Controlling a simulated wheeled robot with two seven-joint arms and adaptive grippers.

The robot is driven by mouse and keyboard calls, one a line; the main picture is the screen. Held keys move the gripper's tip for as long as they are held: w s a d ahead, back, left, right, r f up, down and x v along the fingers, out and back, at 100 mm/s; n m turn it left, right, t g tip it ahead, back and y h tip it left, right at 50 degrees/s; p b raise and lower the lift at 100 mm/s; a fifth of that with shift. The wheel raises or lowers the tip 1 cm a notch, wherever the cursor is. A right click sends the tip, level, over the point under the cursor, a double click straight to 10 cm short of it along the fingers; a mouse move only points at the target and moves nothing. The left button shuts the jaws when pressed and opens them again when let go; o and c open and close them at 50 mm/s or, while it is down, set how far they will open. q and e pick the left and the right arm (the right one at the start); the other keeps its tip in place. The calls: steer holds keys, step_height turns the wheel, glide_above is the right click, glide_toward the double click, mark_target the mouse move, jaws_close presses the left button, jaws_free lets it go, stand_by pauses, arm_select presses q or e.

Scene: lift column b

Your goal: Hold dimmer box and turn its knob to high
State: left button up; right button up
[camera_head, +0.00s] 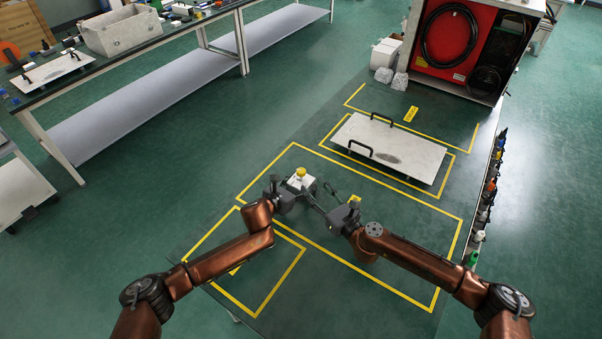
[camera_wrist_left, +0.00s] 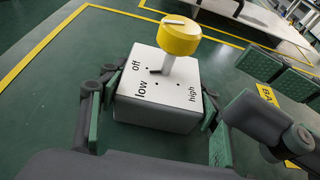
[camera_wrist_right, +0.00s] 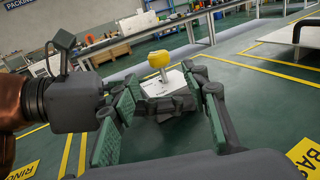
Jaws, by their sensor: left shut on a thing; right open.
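The dimmer box (camera_head: 300,183) is a small white box with a yellow knob (camera_head: 301,172) on a post. In the left wrist view the box (camera_wrist_left: 165,95) shows the labels off, low and high, and a dark pointer (camera_wrist_left: 157,71) at the post's foot points left, towards off. My left gripper (camera_head: 289,191) is shut on the box, one finger on each side. My right gripper (camera_head: 322,201) is open and empty, beside the box to its right. In the right wrist view the knob (camera_wrist_right: 159,60) stands ahead, beyond the spread fingers, apart from them.
The box is over a dark green table (camera_head: 400,210) marked with yellow lines. A light plate with black handles (camera_head: 390,148) lies farther back. A red-fronted cabinet (camera_head: 460,45) stands behind it. Several small bottles and tools (camera_head: 488,190) line the right edge. The outlined area at front is clear.

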mark_target(301, 173)
steer(key=x, duration=0.8)
steer(key=shift+w+a, duration=0.2)
steer(key=shift+w, duration=0.05)
steer(key=shift+c, duration=0.4)
jaws_close()
